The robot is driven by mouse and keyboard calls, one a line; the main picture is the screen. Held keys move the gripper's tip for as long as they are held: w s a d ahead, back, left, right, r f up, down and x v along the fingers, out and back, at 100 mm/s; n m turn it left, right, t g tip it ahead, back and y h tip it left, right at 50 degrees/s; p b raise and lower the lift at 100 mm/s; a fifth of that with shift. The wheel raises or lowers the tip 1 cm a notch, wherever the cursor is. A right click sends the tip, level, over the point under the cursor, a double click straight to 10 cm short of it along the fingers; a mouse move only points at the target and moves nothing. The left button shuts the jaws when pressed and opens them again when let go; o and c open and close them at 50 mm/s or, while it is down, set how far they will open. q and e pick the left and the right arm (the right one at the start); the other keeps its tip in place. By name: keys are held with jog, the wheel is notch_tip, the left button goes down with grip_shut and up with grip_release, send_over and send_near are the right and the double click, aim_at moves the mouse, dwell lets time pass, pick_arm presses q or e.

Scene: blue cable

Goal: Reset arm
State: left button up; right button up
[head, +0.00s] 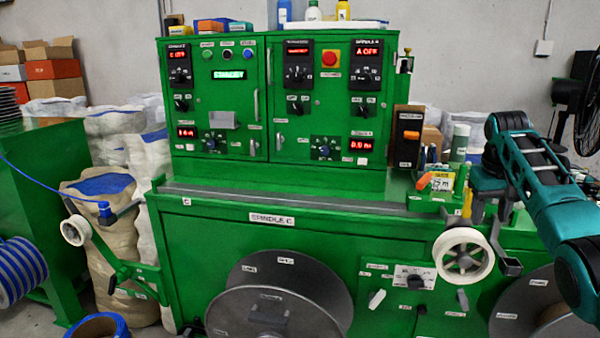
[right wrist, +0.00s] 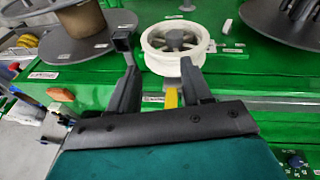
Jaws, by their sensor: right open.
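My right arm (head: 545,185) comes in from the right in the head view, teal with black joints. Its dark gripper (head: 491,208) points down at the right end of the green machine, just above the white spoked pulley (head: 463,255). In the right wrist view the gripper (right wrist: 160,78) has its two dark fingers apart. The white pulley (right wrist: 175,46) shows beyond the fingertips, and a yellow piece (right wrist: 171,98) shows between the fingers; I cannot tell how near it is. My left gripper is not in view.
The green machine (head: 330,240) fills the middle, with control panels (head: 215,100) and a grey reel (head: 275,310) in front. An orange-handled tool (head: 437,181) stands near my right gripper. A blue cable (head: 40,187) runs at the left.

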jog(key=a+f+n+t, duration=0.1)
jog(key=a+f, duration=0.2)
jog(key=f, duration=0.6)
jog(key=a+f+n+t, duration=0.1)
jog(key=a+f, duration=0.1)
jog(key=f, duration=0.7)
jog(key=s+a+f+n+t, duration=0.2)
jog(key=s+a+f, duration=0.6)
jog(key=f, duration=0.4)
jog(key=s+a+f+t+y, duration=0.1)
jog(key=s+a+f+y, duration=0.2)
jog(key=s, duration=0.4)
jog(key=s+a+f+t, duration=0.2)
jog(key=s+a+f, duration=0.15)
jog(key=s, duration=0.25)
jog(key=s+a+r, duration=0.2)
jog(key=s, duration=0.4)
jog(key=s+a+r+t+y, duration=0.1)
jog(key=s+a+r, duration=0.1)
jog(key=s, duration=0.4)
jog(key=shift+a+r+t, duration=0.2)
jog(key=shift+a+t, duration=0.1)
jog(key=shift+a, duration=0.05)
